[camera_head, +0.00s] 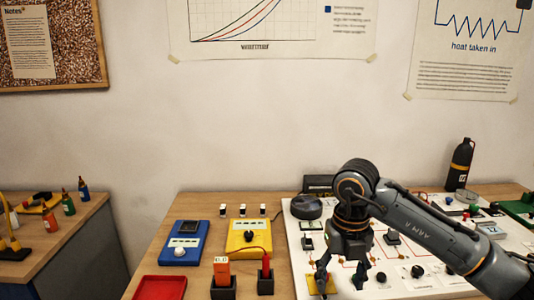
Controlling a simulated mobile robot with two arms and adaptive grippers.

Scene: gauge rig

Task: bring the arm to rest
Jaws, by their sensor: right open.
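My right arm comes in from the lower right. My right gripper (341,275) points down over the left part of a white board (294,235) and is open, with its fingers apart. A small yellow piece (313,284) shows on the board by the left finger; I cannot tell whether they touch. Nothing shows between the fingers. The arm and gripper hide part of the board. My left gripper is not in view.
A blue meter (184,242), a yellow meter (249,240), an orange block (221,272) in a black holder and a red tray (160,288) stand left of the board. A black bottle (460,165) stands at the back right. A gap separates the left table (60,235).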

